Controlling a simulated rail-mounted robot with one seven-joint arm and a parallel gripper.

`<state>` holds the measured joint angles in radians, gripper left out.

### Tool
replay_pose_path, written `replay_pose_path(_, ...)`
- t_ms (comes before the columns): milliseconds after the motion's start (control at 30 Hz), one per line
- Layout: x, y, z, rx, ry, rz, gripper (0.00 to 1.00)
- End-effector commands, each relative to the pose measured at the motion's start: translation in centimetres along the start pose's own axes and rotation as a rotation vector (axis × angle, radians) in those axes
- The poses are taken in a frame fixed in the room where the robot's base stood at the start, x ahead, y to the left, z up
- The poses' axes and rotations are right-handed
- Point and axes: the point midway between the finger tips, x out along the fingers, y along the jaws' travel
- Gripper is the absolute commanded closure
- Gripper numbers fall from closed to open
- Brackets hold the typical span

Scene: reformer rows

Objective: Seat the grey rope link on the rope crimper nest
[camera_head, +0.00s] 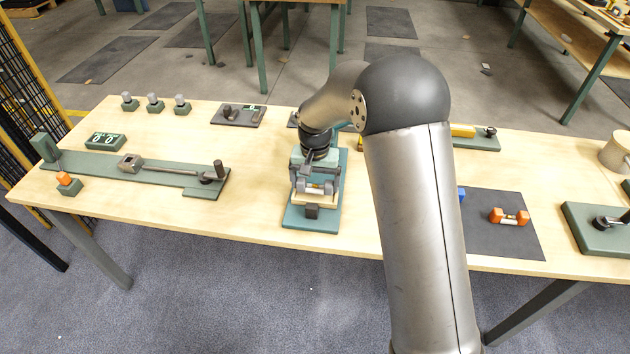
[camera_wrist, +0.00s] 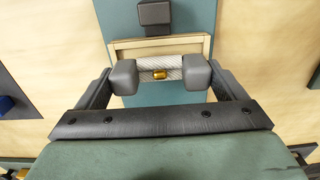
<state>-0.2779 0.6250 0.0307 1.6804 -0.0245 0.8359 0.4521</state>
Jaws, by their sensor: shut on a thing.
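The grey rope link (camera_wrist: 160,65) has two grey end blocks joined by a pale rope with a brass sleeve at its middle. My gripper (camera_wrist: 160,77) is shut on the link, with a dark finger at each outer end. The rope crimper (camera_head: 297,216) has a teal base with a dark block at its front. Its pale, frame-like nest (camera_wrist: 206,45) shows around the link, which lies level over it. I cannot tell whether the link touches the nest. In the head view the link (camera_head: 316,188) shows below my wrist; the arm hides part of the crimper's surroundings.
An orange link (camera_head: 509,216) lies on a dark mat (camera_head: 490,243) at the right. A long green fixture (camera_head: 95,167) with a rod lies at the left. Several grey-topped pegs (camera_head: 153,103) stand behind it. A green fixture (camera_head: 590,232) sits at the far right.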

Motion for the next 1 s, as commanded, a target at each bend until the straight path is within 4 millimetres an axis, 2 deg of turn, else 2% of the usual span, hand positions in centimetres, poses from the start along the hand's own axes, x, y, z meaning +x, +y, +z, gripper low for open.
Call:
replay_pose_path(433, 0.1, 0.0, 0.0, 0.000, 0.000, 0.000, 0.33)
replay_pose_path(1000, 1.5, 0.0, 0.0, 0.000, 0.000, 0.000, 0.33)
